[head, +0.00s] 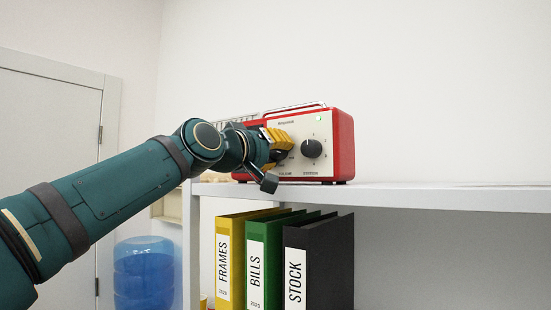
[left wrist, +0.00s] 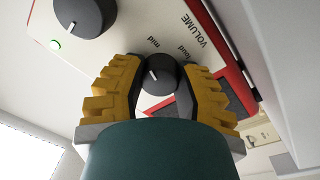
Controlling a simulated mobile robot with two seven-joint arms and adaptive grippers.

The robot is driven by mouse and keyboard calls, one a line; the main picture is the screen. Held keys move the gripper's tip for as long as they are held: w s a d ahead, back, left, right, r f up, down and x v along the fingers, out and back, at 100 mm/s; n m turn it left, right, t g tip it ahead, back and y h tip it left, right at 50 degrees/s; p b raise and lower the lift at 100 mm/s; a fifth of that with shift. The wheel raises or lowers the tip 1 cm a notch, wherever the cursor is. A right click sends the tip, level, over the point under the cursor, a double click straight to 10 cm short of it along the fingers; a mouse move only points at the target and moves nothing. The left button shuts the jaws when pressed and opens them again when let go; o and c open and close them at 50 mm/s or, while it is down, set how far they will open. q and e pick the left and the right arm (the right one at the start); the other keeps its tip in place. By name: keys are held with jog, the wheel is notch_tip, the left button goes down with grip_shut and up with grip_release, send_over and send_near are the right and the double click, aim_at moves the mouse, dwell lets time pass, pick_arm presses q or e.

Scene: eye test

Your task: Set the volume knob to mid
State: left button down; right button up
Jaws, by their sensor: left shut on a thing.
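A red radio (head: 344,145) with a cream front stands on the white shelf. In the left wrist view, the small dark volume knob (left wrist: 162,72) sits between my left gripper's yellow fingers (left wrist: 158,85), which are shut on it. Its short white mark shows on the left part of its face, off the printed "mid" (left wrist: 154,42). "Loud" (left wrist: 183,54) and "VOLUME" (left wrist: 203,31) are printed to the right. In the head view, my left gripper (head: 279,144) hides this knob. My right gripper is not in view.
A larger dark knob (head: 312,148) and a green light (head: 319,119) are on the radio's front. The white shelf (head: 430,196) is clear to the right. Yellow, green and black binders (head: 318,258) stand below. A blue water bottle (head: 143,270) is at the lower left.

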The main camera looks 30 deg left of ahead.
pick_arm(q)
jog(key=shift+m+b, duration=0.4)
jog(key=shift+m, duration=0.8)
jog(key=c, duration=0.6)
grip_release()
jog(key=shift+w, duration=0.1)
jog(key=shift+o, duration=0.2)
jog(key=s+a, duration=0.1)
jog(key=s, duration=1.1)
jog(key=shift+a+f, duration=0.2)
jog(key=shift+f, duration=0.15)
